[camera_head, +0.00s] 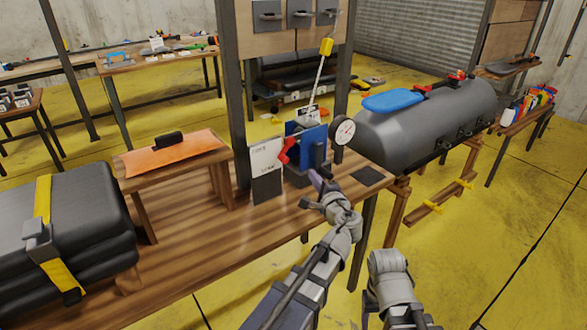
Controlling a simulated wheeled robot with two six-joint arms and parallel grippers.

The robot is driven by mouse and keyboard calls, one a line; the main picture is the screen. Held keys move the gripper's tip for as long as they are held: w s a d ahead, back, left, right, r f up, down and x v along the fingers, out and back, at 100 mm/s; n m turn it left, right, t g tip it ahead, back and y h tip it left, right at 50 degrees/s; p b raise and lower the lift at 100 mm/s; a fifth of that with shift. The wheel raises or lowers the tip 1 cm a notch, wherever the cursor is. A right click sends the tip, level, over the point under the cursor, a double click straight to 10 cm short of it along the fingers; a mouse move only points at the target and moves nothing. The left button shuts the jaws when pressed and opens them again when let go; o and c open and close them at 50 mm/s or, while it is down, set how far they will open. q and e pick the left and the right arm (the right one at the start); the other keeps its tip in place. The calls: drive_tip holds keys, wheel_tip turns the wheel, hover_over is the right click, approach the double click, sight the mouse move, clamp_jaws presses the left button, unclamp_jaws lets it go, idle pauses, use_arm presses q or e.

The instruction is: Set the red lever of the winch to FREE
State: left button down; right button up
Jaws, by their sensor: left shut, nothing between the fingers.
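The winch (308,146) is a blue and dark unit at the far edge of the wooden bench. Its red lever (288,149) is on its left side and slants, with its lower end toward the left. A pale card (266,169) with small lettering stands just left of the lever; I cannot read it surely. My left gripper (318,181) is shut and empty, in front of the winch and to the lower right of the lever, apart from it. Of my right arm only a grey link shows at the bottom; its gripper is not visible.
A round gauge (345,132) stands close right of the winch. An orange-topped stand (172,153) and a strapped black boat roll (70,232) are to the left. A grey inflated tube (418,122) lies on trestles to the right. The bench front (200,245) is bare.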

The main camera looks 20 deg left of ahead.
idle(0.3)
use_arm(q)
drive_tip(key=w+a, duration=0.5)
drive_tip(key=a, duration=0.3)
idle(0.3)
drive_tip(key=shift+r, duration=0.1)
